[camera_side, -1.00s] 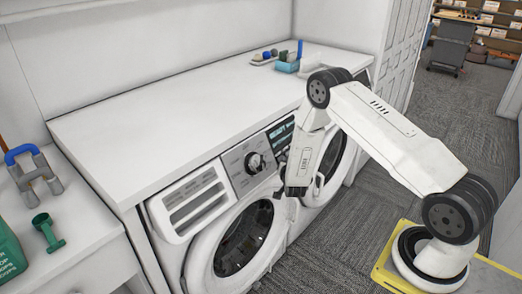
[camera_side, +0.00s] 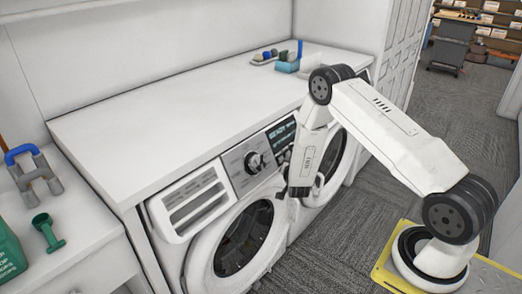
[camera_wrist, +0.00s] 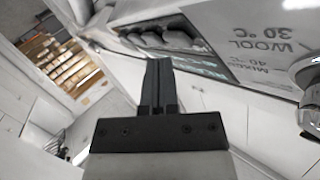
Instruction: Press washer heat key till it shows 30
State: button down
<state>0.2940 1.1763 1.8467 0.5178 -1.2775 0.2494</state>
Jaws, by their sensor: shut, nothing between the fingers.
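The left washer (camera_side: 205,250) has a grey control panel with a round dial (camera_side: 254,162) and a lit display (camera_side: 281,133). The display appears to read "READY"; its smaller text is illegible. In the wrist view, a row of several grey keys (camera_wrist: 165,38) lies above the fingertips, beside the dark display (camera_wrist: 205,62). I cannot tell which is the heat key. The panel print (camera_wrist: 265,40) reads "WOOL 30 °C" and "MIXED 40 °C". My gripper (camera_wrist: 159,62) is shut and empty, its fingertips near the keys; contact cannot be told. In the side view my wrist hides part of the panel.
A second front-loading machine (camera_side: 327,168) stands to the right. The white worktop (camera_side: 190,110) above is mostly clear, with small items and a blue box (camera_side: 287,66) at its back.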

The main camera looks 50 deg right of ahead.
jog(key=shift+s, duration=0.1)
dwell(0.3)
jog(key=shift+s+r, duration=0.4)
jog(key=shift+s, duration=0.3)
jog(key=shift+s+r, duration=0.35)
jog(key=shift+s, duration=0.4)
jog(key=shift+s+r, duration=0.4)
jog(key=shift+s, duration=0.3)
dwell(1.7)
jog(key=s, duration=0.1)
jog(key=s+r, duration=0.1)
jog(key=s, duration=0.1)
jog(key=shift+s+r, duration=0.2)
jog(key=shift+r, duration=0.15)
jog(key=shift+w+f, duration=0.1)
jog(key=shift+w, duration=0.05)
jog(key=shift+w+f, duration=0.65)
jog(key=shift+w, duration=0.6)
jog(key=shift+w+f, duration=0.6)
jog(key=shift+w, duration=0.65)
jog(key=shift+w+f, duration=0.65)
jog(key=shift+w, duration=0.6)
